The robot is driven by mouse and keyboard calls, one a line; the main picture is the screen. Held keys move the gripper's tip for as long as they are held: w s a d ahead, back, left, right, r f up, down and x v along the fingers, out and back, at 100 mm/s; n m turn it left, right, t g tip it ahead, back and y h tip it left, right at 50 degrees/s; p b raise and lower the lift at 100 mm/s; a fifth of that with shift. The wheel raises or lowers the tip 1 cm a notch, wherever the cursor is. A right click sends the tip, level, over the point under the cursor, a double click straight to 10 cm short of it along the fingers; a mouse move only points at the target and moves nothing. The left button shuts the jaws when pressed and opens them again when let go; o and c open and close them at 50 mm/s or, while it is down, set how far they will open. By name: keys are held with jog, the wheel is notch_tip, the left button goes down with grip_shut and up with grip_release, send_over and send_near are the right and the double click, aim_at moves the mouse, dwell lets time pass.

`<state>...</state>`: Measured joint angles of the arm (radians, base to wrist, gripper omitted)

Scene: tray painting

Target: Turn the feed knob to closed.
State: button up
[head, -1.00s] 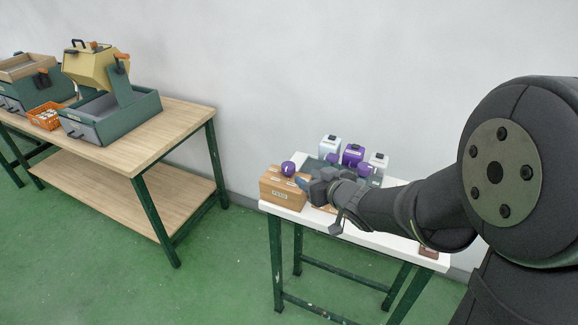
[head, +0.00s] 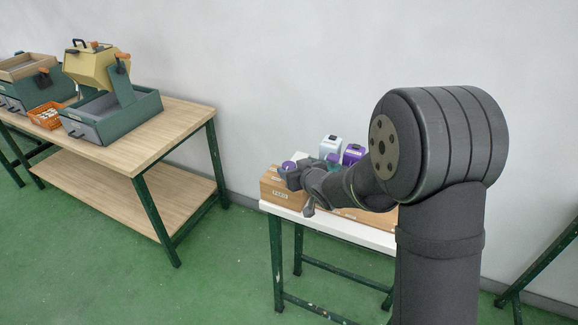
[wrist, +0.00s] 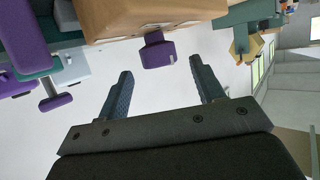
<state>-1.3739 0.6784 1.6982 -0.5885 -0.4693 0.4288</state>
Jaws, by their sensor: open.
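The purple feed knob (head: 288,166) is on top of a wooden box (head: 270,191) with a white label on its front, at the left end of the white table. My gripper (head: 291,179) is close to the knob and partly covers the box. In the wrist view, a purple knob (wrist: 157,52) sticks out from the brown box (wrist: 130,15). It lies just ahead of my two fingers (wrist: 161,72), roughly midway between them. The fingers are open and empty. I cannot read the knob's setting.
White and purple containers (head: 330,146) stand behind my arm on the white table (head: 340,226), partly hidden. Purple and teal parts (wrist: 30,55) show at the left of the wrist view. A wooden bench (head: 150,140) with green machines stands apart on the left.

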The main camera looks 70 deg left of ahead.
aim_at(290, 166)
jog(key=shift+x, duration=2.15)
jog(key=c, duration=1)
